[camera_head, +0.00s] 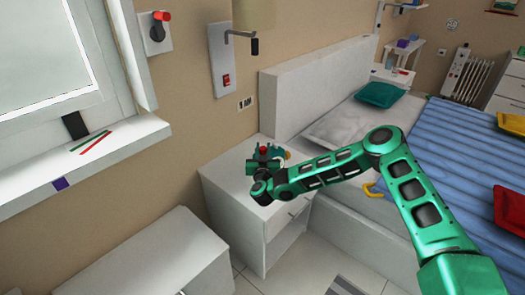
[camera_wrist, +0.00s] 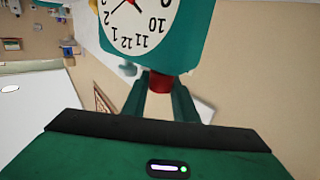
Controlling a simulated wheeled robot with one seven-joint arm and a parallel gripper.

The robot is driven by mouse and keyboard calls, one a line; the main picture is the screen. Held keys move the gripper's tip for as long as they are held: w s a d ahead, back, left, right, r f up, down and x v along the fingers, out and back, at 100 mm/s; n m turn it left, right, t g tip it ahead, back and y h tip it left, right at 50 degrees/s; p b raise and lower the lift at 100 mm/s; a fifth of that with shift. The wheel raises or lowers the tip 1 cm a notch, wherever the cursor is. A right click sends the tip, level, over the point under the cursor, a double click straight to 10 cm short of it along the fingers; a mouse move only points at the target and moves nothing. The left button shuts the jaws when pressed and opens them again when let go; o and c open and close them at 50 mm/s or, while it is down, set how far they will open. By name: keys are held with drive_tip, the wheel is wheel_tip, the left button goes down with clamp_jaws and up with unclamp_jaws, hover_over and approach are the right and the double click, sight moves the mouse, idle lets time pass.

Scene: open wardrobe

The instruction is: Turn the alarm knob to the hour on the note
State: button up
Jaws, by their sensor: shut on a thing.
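The alarm clock (camera_wrist: 200,40) has a teal body and a white face, seen upside down in the wrist view. A red hand (camera_wrist: 132,3) shows at the picture's top edge; I cannot tell which hour it points to. The red alarm knob (camera_wrist: 160,82) sticks out of the clock between my fingers. My gripper (camera_wrist: 160,95) is shut on this knob. In the head view my gripper (camera_head: 263,160) is over the white bedside table (camera_head: 225,180), and it mostly hides the clock; red shows at the knob (camera_head: 263,149). The note (camera_head: 246,103) on the wall reads "1 AM".
A wall plate with a red switch (camera_head: 226,80) and a lamp (camera_head: 254,14) are above the bedside table. A bed (camera_head: 370,210) stands to the right under my arm. A white cabinet (camera_head: 150,255) and a window sill (camera_head: 75,160) are to the left.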

drive_tip(key=m+h, duration=0.3)
drive_tip(key=h, duration=0.2)
drive_tip(key=shift+f, duration=0.15)
drive_tip(key=shift+m+g+h, duration=1.2)
drive_tip(key=shift+m+h, duration=0.6)
drive_tip(key=shift+h, duration=0.7)
drive_tip(key=o, duration=1.1)
drive_tip(key=shift+c, duration=0.2)
